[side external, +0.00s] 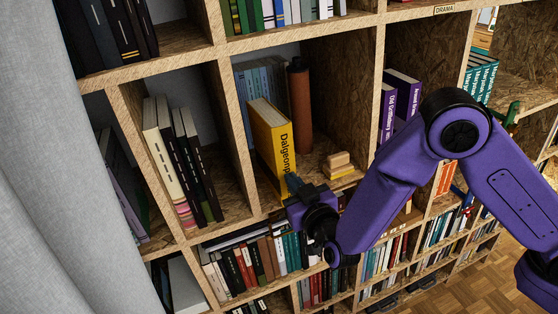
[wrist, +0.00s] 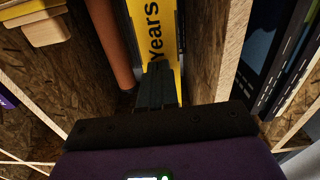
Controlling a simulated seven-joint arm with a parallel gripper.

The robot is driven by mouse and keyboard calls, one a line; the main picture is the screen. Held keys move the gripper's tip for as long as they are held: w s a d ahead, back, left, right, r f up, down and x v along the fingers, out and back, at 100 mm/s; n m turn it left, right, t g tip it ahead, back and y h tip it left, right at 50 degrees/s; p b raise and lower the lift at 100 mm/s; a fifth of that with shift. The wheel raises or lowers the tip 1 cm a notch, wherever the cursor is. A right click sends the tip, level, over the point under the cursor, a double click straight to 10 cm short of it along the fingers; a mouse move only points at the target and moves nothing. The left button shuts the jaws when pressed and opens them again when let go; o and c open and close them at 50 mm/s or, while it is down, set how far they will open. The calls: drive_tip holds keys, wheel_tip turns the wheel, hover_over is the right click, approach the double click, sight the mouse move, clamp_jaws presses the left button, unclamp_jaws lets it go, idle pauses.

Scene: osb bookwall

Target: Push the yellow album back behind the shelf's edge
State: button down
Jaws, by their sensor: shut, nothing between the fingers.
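The yellow album (side external: 269,143) stands upright in the middle compartment of the OSB shelf, its spine with dark lettering facing out. Its spine also shows in the wrist view (wrist: 152,32), lettered "Years". The front edge of the shelf board (side external: 262,211) runs below it. My gripper (side external: 292,183) is shut and empty, at the lower part of the album's spine. In the wrist view the closed fingers (wrist: 157,84) point at the spine and hide its lower part. I cannot tell whether they touch it.
A brown cylinder (side external: 300,95) stands right of the album, and it also shows in the wrist view (wrist: 112,45). Blue-grey books (side external: 258,78) stand behind. Small wooden blocks (side external: 338,163) lie at right. An upright panel (side external: 232,105) bounds the compartment at left.

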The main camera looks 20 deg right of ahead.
drive_tip(key=shift+w, duration=2)
drive_tip(key=shift+s, duration=0.1)
drive_tip(key=s, duration=0.9)
drive_tip(key=shift+s, duration=0.3)
idle(0.4)
drive_tip(key=shift+w, duration=0.1)
idle(0.4)
drive_tip(key=s+d+n+g+y, duration=0.3)
drive_tip(key=s+n+g+y, duration=0.4)
drive_tip(key=s+g, duration=0.85)
drive_tip(key=s+d+r+n+g+h, duration=0.1)
drive_tip(key=s+d+n+h, duration=0.1)
drive_tip(key=s+d, duration=0.5)
drive_tip(key=s+d+r+n+g+h, duration=0.1)
drive_tip(key=s+d+h, duration=0.3)
drive_tip(key=d, duration=1)
drive_tip(key=s, duration=0.3)
drive_tip(key=shift+r+n+h, duration=0.25)
drive_tip(key=shift+n+h, duration=0.05)
drive_tip(key=shift+n, duration=0.1)
